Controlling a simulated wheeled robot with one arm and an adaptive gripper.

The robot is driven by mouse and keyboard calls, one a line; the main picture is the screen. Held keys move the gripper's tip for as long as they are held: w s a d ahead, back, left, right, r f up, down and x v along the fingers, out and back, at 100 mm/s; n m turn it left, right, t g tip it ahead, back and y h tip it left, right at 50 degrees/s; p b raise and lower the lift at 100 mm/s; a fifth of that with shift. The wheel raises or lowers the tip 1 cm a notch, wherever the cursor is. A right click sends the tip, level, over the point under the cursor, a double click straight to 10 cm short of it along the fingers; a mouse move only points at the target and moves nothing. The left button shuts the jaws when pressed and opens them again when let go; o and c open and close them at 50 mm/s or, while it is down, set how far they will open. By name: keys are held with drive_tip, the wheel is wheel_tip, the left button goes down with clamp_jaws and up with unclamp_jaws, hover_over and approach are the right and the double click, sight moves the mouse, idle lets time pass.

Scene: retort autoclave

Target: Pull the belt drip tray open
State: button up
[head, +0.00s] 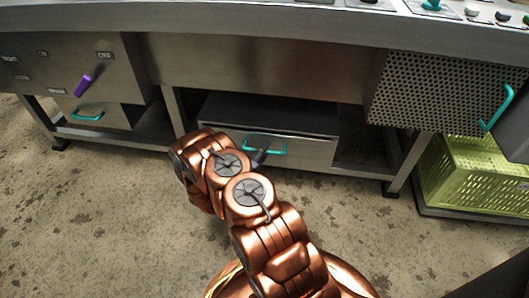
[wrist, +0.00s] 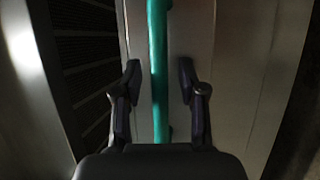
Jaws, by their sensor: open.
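The belt drip tray (head: 225,122) is a grey metal drawer low under the middle of the machine, with a teal bar handle (head: 272,150) on its front. Its left front is partly hidden by my arm. In the wrist view the teal handle (wrist: 159,75) runs up and down the middle, in front of the metal front (wrist: 192,40). My gripper (wrist: 158,85) is open, with one finger on each side of the handle and a gap to it on both sides. In the head view my gripper (head: 260,157) shows only as a small dark part at the handle's left end.
A left cabinet has a purple lever (head: 83,85) and a lower drawer with its own teal handle (head: 87,116). A perforated panel (head: 430,92) is at the right, above a yellow-green crate (head: 478,172). A table leg (head: 405,165) stands right of the tray. The floor in front is clear.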

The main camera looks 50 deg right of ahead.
clamp_jaws()
idle(0.4)
idle(0.4)
